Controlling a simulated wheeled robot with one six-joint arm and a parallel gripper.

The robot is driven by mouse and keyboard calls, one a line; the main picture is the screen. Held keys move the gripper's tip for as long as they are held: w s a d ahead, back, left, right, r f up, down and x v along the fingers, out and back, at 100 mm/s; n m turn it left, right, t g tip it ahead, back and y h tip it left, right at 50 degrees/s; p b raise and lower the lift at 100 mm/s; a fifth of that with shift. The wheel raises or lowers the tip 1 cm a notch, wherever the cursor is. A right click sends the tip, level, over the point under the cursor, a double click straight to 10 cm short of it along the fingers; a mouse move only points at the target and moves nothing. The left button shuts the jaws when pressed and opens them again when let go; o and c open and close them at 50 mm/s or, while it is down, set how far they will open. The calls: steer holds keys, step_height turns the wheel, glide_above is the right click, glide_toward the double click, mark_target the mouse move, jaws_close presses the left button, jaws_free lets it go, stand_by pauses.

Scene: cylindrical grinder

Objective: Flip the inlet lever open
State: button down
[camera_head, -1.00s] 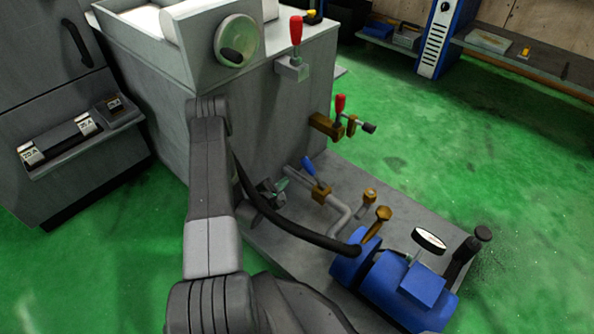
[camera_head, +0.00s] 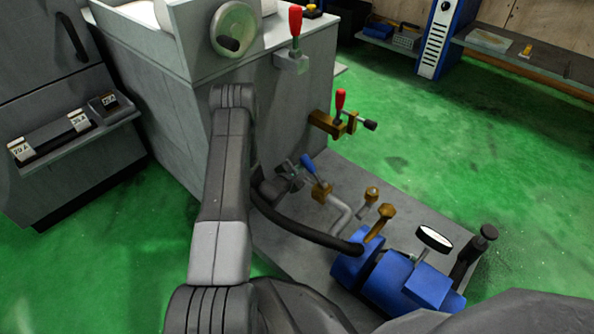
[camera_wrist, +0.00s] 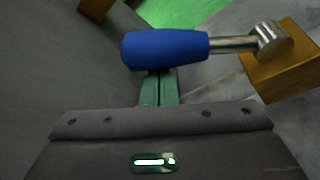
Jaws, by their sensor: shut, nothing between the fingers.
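The lever with the blue handle (camera_head: 308,166) sits on a brass valve body (camera_head: 321,191) on the pipe beside the machine's side wall. I take it to be the inlet lever. In the wrist view the blue handle (camera_wrist: 165,48) lies crosswise, its metal stem running right to a brass block (camera_wrist: 283,62). My gripper (camera_head: 296,168) is at the left of the handle in the head view. In the wrist view my gripper's greenish fingers (camera_wrist: 158,88) are shut and empty. Their tips reach the handle's edge, where it hides them; I cannot tell whether they touch.
A red-handled lever (camera_head: 340,104) on a brass valve is above right, and another red lever (camera_head: 295,27) is higher up. A blue pump (camera_head: 385,275) with a gauge (camera_head: 434,237) stands at front right. A grey machine wall (camera_head: 290,110) rises close behind my gripper.

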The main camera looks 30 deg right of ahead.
steer(key=shift+r, duration=0.15)
stand_by(0.3)
steer(key=s+d+r+p, duration=0.1)
steer(key=s+d+r, duration=0.1)
steer(key=s+r, duration=0.3)
steer(key=shift+s+r+p, duration=0.15)
steer(key=shift+s+p, duration=0.15)
steer(key=shift+s, duration=0.75)
steer(key=shift+s+d, duration=0.1)
steer(key=shift+s, duration=0.2)
steer(key=shift+w, duration=0.1)
